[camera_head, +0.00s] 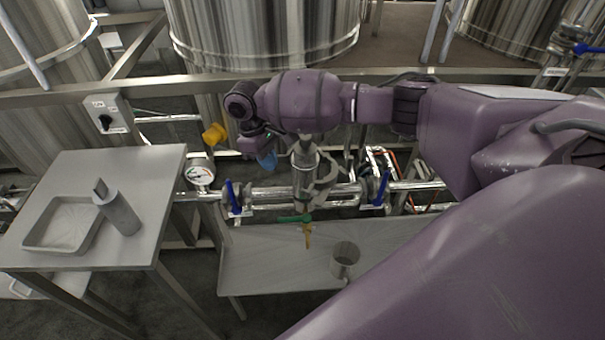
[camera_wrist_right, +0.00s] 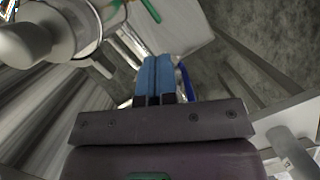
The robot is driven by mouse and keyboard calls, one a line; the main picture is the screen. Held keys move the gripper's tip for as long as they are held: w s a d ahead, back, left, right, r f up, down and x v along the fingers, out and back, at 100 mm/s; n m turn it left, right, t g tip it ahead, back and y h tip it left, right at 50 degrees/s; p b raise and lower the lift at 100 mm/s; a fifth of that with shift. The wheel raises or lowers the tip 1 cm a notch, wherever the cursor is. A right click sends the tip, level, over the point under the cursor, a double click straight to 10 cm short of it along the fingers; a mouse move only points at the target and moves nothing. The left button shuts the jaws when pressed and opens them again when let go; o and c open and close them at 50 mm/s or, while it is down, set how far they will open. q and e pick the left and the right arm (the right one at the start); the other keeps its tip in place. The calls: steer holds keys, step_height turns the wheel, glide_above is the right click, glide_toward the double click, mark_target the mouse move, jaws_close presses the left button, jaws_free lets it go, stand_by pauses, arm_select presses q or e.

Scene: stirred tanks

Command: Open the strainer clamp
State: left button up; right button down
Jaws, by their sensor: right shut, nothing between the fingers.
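The steel strainer (camera_head: 304,163) stands upright in the pipe line, below my right wrist in the head view. Its clamp (camera_head: 326,184) appears as grey metal around the strainer body; whether it is latched is too small to tell. The strainer body also shows at the upper left of the right wrist view (camera_wrist_right: 72,28). My right gripper (camera_head: 267,161) is left of the strainer, apart from it. Its blue fingers (camera_wrist_right: 156,80) are shut together with nothing between them. My left gripper is in neither view.
Blue valve handles (camera_head: 234,197) and (camera_head: 381,188) flank the strainer on the pipe. A green-handled valve (camera_head: 295,219) sits below it. A gauge (camera_head: 200,173) is left. A steel cup (camera_head: 344,259) stands on the low bench (camera_head: 275,262). The side table (camera_head: 160,165) holds a tray (camera_head: 38,240) and cylinder (camera_head: 121,215).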

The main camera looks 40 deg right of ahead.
mark_target(331, 176)
step_height(331, 176, up, 5)
steer(key=w+d+g, duration=0.1)
steer(key=d, duration=0.1)
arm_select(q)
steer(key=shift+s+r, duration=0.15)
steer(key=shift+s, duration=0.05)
arm_select(e)
steer(key=shift+h, duration=0.4)
steer(key=s+d+f, duration=0.1)
steer(key=s+f, duration=0.1)
steer(key=f, duration=0.1)
steer(key=s+d+f, duration=0.1)
steer(key=s+f, duration=0.1)
steer(key=f, duration=0.1)
steer(key=s+d+f, duration=0.2)
steer(key=f, duration=0.1)
steer(key=shift+s+f, duration=0.25)
steer(key=shift+s, duration=0.05)
arm_select(q)
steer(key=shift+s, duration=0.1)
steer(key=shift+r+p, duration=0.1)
steer(key=shift+p, duration=0.2)
arm_select(e)
steer(key=shift+s+d, duration=0.1)
